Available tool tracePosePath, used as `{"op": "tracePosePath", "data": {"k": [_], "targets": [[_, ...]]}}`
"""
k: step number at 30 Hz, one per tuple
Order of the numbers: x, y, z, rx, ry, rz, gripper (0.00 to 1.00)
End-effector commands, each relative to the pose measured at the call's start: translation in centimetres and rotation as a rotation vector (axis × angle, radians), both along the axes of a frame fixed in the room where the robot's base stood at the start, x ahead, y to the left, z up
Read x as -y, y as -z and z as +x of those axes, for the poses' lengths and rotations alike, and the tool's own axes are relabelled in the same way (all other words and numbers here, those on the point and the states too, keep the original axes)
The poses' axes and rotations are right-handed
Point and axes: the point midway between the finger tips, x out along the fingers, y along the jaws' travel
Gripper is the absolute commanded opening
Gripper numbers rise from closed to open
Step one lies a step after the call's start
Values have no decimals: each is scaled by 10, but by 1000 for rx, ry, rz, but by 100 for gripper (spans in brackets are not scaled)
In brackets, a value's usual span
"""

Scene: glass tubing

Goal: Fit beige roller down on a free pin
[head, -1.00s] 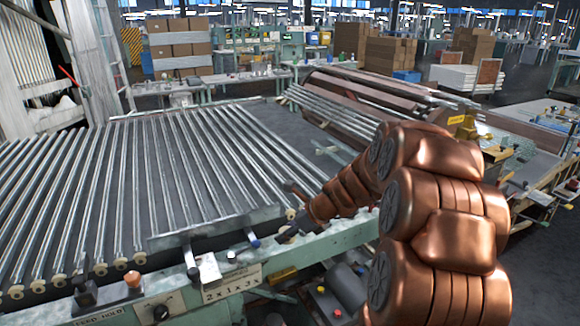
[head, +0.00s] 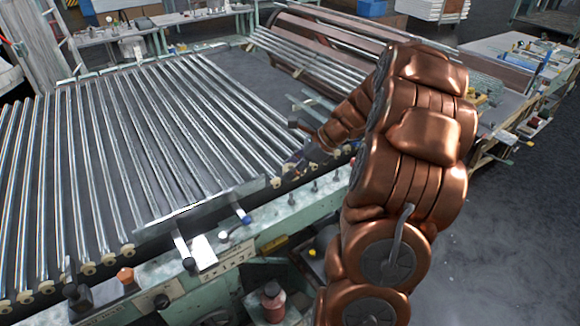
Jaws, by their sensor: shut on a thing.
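My copper arm reaches from the right to the front edge of the machine. My gripper (head: 300,158) is small and dark at the arm's far end, low over the rail near the right end of the row of glass tubes. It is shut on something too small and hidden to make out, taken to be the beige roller. Other beige rollers (head: 275,182) sit along the front rail at the tube ends. Several short upright pins (head: 313,187) stand along the green rail (head: 290,210) right of the metal plate. I cannot tell which pin is under the gripper.
Glass tubes (head: 130,140) cover the bed at left. A metal plate (head: 200,208) with levers lies along its front edge. More tubes (head: 320,60) rest on a rack behind the arm.

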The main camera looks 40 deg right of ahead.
Motion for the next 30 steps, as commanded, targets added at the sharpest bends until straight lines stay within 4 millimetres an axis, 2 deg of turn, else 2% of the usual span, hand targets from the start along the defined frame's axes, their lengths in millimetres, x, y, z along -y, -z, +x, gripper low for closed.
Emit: {"op": "tracePosePath", "data": {"k": [5,24,30], "targets": [[0,-2,0,2,1,3,13],[-1,48,0,0,-2,4,13],[-1,57,0,1,-1,3,13]]}}
